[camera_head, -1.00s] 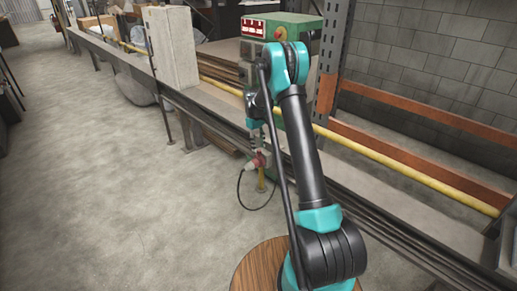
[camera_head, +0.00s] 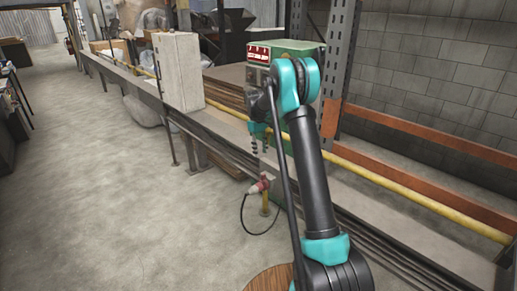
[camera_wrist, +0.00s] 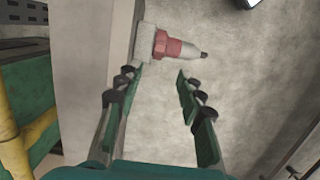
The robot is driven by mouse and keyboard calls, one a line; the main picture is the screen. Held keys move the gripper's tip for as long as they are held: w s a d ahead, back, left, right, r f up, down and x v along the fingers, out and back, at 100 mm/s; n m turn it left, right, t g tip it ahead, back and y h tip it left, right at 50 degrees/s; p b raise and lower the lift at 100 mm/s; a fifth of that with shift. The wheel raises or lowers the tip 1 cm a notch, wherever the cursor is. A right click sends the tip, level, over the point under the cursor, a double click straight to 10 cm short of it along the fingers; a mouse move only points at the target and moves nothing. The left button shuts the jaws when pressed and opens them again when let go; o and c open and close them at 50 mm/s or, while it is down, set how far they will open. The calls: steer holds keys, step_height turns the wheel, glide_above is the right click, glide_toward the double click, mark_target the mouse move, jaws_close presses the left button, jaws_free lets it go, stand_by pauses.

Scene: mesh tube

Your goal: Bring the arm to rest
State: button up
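My black and teal arm (camera_head: 314,170) reaches up and forward from the lower right in the head view, bent at a teal joint. My gripper (camera_head: 262,151) hangs from its far end, fingers pointing down, above a red and white connector (camera_head: 262,186) at the bench side. In the wrist view my gripper (camera_wrist: 156,74) has its two fingers well apart, with nothing between them but floor. The connector (camera_wrist: 175,47) lies beyond the fingertips there, apart from them. Part of the wrist is hidden behind the arm in the head view.
A long bench with a yellow pipe (camera_head: 400,201) and an orange beam (camera_head: 425,142) runs behind the arm. A green machine (camera_head: 285,52) and a pale block (camera_head: 179,70) stand along it. A round wooden top (camera_head: 270,278) is at the bottom.

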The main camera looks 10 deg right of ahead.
steer(key=s+d+r+m+t, duration=0.1)
steer(key=s+d+r+m, duration=0.15)
steer(key=s, duration=0.75)
steer(key=s+d+r+m+t, duration=0.15)
steer(key=s+r, duration=0.25)
steer(key=s, duration=0.6)
steer(key=s+f+m+t, duration=0.1)
steer(key=s+f, duration=0.2)
steer(key=s, duration=0.9)
steer(key=s+d+f+m+t+y, duration=0.1)
steer(key=s+f+m+t, duration=0.1)
steer(key=s, duration=0.9)
steer(key=shift+s+d+f, duration=0.15)
steer(key=shift+s+f, duration=0.2)
steer(key=shift+f, duration=0.35)
